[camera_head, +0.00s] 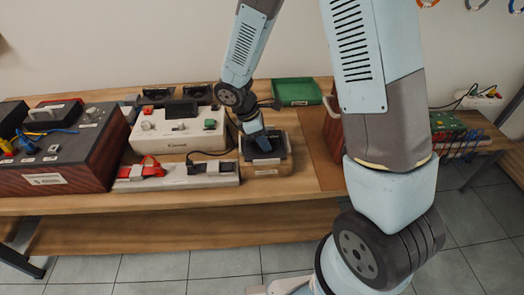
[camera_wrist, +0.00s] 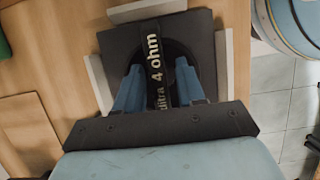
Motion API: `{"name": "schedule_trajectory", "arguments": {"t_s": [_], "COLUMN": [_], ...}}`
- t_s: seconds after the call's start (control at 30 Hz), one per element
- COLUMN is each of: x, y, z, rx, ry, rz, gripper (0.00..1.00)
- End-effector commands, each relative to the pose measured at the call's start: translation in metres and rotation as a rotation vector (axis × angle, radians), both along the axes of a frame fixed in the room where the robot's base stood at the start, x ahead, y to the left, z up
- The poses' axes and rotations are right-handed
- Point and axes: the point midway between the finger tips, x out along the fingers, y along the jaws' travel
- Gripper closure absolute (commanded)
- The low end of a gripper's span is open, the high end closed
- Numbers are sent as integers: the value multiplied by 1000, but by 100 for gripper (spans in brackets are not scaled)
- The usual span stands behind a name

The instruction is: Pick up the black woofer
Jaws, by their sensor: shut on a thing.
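The black woofer (camera_head: 265,147) is a dark square piece at the right-middle of the bench, over a small wooden box (camera_head: 267,171). In the wrist view the woofer (camera_wrist: 112,42) fills the middle, with a round dark recess and a raised bar lettered "4 ohm". My gripper (camera_wrist: 157,78) is shut on the woofer's raised bar, one blue finger on each side. In the head view my gripper (camera_head: 262,142) comes down on the woofer from above. I cannot tell whether the woofer touches the box. My fingers hide part of its middle.
A white box with knobs (camera_head: 180,132) and a grey strip with red and black plugs (camera_head: 207,177) lie close on the left. A wood-sided console (camera_head: 70,150) stands at far left. A green tray (camera_head: 297,91) is behind. Bare bench (camera_head: 318,155) lies to the right.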

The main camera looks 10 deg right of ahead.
Motion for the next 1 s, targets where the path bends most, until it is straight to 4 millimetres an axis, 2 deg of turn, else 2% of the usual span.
{"name": "schedule_trajectory", "arguments": {"t_s": [0.63,0.77,1.0], "x": [1,1,1], "y": [0,0,0], "z": [4,15,51], "rx": [1,0,2], "ry": [-2,-4,-5], "rz": [0,-1,-2], "gripper": [100,100,100]}}
